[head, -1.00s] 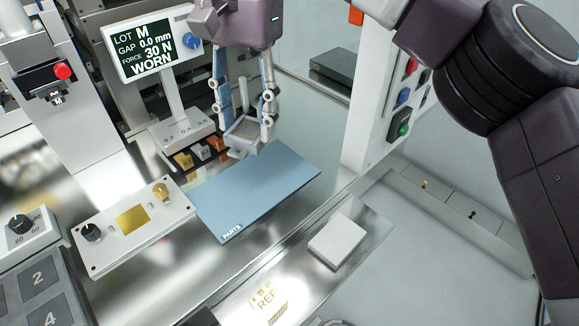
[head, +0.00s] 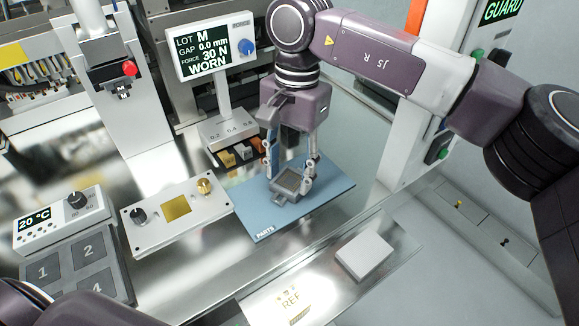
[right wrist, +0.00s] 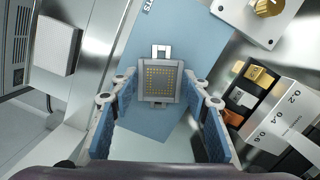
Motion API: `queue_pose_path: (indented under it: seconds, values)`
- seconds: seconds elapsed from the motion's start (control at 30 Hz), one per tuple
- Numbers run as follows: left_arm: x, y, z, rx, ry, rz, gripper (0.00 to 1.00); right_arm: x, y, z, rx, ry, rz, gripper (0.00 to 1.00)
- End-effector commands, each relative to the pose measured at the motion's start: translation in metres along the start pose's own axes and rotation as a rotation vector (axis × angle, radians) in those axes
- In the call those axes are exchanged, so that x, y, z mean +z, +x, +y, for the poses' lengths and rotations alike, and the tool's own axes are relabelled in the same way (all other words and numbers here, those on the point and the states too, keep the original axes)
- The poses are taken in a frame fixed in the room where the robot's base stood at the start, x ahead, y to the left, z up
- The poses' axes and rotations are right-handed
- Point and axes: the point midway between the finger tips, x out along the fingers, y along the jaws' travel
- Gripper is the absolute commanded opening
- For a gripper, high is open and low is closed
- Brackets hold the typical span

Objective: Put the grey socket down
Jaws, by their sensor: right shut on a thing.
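The grey socket (head: 287,180) is a small square frame with a gold-dotted face, best seen in the right wrist view (right wrist: 160,84). My right gripper (head: 290,186) is shut on it, with a finger on each side. The socket is over the blue PARTS mat (head: 327,196), roughly flat. I cannot tell whether it touches the mat or hangs just above it. The mat also shows behind the socket in the right wrist view (right wrist: 190,40). My left gripper is not in view.
Small coloured blocks (head: 240,152) stand by the gauge display (head: 215,47), just behind the mat. A panel with a gold square (head: 176,208) is left of the mat. A white block (head: 364,256) lies in front, on the right. The mat's front part is bare.

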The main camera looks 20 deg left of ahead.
Motion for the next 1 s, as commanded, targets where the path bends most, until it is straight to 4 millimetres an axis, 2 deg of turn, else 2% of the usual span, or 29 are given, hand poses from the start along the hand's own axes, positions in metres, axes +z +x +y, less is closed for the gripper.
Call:
queue_pose_path:
  seconds: [0.17,0.2,0.37,0.73,0.77,0.87,1.0]
  values:
    - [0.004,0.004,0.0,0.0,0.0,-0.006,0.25,0.0,0.004,0.0,0.0,0.0,0.0,0.05]
    - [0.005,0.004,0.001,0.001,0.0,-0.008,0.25,0.0,0.004,0.0,0.0,0.0,0.0,0.44]
    - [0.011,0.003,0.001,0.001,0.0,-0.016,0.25,0.0,0.003,0.0,0.001,0.0,0.0,0.6]
    - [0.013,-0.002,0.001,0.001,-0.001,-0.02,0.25,0.0,-0.003,0.0,0.0,0.0,0.0,0.6]
    - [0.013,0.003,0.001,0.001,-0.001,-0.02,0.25,-0.001,-0.004,0.0,0.0,0.001,0.002,0.6]
    - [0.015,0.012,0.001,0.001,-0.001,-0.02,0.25,-0.001,-0.018,-0.001,-0.002,0.001,0.003,0.6]
    - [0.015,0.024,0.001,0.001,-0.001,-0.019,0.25,0.0,-0.05,-0.001,-0.002,0.002,0.003,0.6]
